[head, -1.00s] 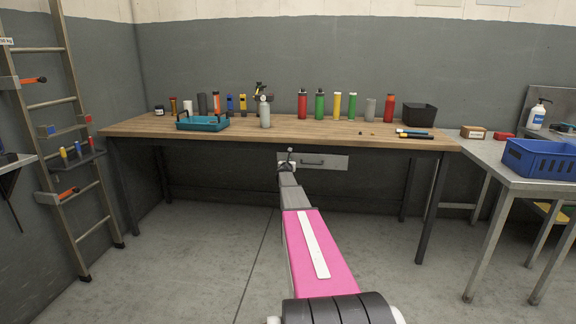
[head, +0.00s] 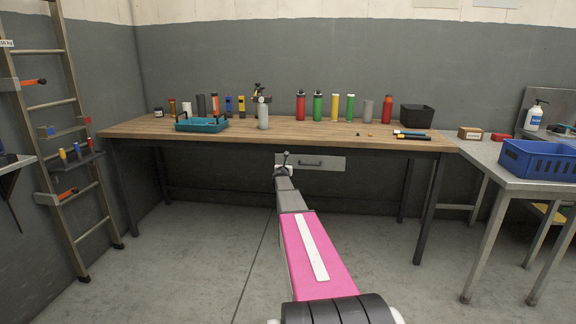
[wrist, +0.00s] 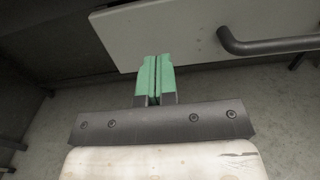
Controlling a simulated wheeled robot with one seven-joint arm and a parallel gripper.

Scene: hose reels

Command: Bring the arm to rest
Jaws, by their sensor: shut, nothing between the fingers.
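My arm stretches forward from the bottom of the head view, with a pink link in the middle. My gripper (head: 284,157) is at its far end, in front of the drawer (head: 318,162) under the workbench (head: 350,140). In the wrist view the green fingers of my gripper (wrist: 155,72) are together with nothing between them. The drawer front (wrist: 165,32) and its dark handle (wrist: 265,42) are beyond the fingers in the wrist view. The handle is to the right of the fingers, apart from them. The drawer looks shut.
A metal table with a blue crate (head: 540,159) stands at the right. A ladder (head: 66,120) leans at the left. The floor around my arm is clear.

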